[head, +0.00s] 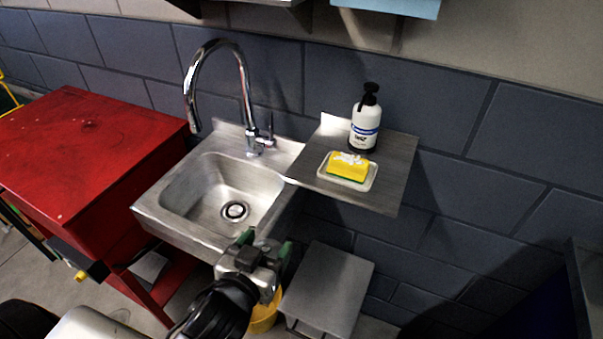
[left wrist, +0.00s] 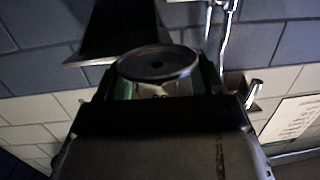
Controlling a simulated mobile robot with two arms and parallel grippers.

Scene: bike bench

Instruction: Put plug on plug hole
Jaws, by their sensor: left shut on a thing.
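The plug (left wrist: 157,62) is a round grey metal disc in the left wrist view, between the green-edged fingers of my left gripper (left wrist: 160,84). The left gripper (head: 264,247) is shut on it. In the head view the gripper is at the front right edge of the steel sink (head: 185,228), and I cannot clearly make out the plug there. The plug hole (head: 235,211) is a dark ringed drain in the basin floor, uncovered, up and left of the gripper in the picture. My right gripper is not in view.
A chrome tap (head: 246,85) arches over the basin. A steel shelf (head: 396,165) on the right holds a soap bottle (head: 366,122) and a yellow sponge (head: 348,168) on a dish. A red cabinet (head: 75,150) stands left; a yellow bucket (head: 264,318) and grey box (head: 335,285) are below.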

